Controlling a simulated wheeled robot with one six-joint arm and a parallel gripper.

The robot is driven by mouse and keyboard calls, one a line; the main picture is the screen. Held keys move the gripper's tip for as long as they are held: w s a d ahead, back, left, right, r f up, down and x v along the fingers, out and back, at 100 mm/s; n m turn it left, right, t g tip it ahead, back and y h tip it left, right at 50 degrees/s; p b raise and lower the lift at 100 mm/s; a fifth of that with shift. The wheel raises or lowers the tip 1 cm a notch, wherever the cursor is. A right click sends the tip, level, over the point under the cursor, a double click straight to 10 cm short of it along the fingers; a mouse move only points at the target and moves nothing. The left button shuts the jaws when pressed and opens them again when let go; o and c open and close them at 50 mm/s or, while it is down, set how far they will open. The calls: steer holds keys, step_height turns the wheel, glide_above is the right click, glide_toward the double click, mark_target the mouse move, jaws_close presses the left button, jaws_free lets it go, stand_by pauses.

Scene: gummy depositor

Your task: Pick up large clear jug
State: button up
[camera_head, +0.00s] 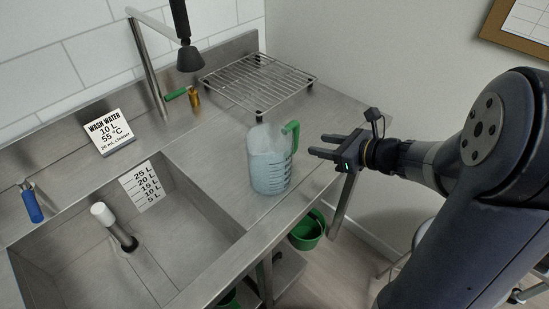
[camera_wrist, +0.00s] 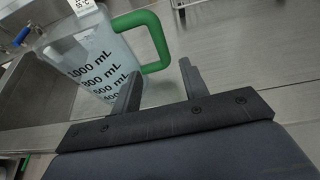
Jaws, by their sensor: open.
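The large clear jug (camera_head: 268,165) stands upright on the steel counter, right of the sink. It has dark volume markings and a green handle (camera_head: 292,137) on its right side, toward my gripper. My gripper (camera_head: 316,146) is open and empty, just right of the jug and apart from it. In the wrist view the jug (camera_wrist: 92,58) is at the upper left, with its green handle (camera_wrist: 158,42) beyond the open fingers (camera_wrist: 160,84). The jug looks tilted there because the camera is rolled.
The sink basin (camera_head: 75,262) lies left of the jug, with a white-topped standpipe (camera_head: 104,215) in it. A wire rack (camera_head: 258,82) stands behind the jug. A wash-water sign (camera_head: 109,132) stands at the back. A green bucket (camera_head: 307,230) is below the counter's front edge.

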mark_target(295, 147)
steer(key=x, duration=0.4)
steer(key=shift+a, duration=0.1)
steer(key=shift+p+x, duration=0.35)
steer(key=shift+x, duration=2.55)
steer(key=shift+w+d+f, duration=0.15)
steer(key=shift+d+f, duration=0.05)
steer(key=shift+d, duration=0.05)
jaws_close()
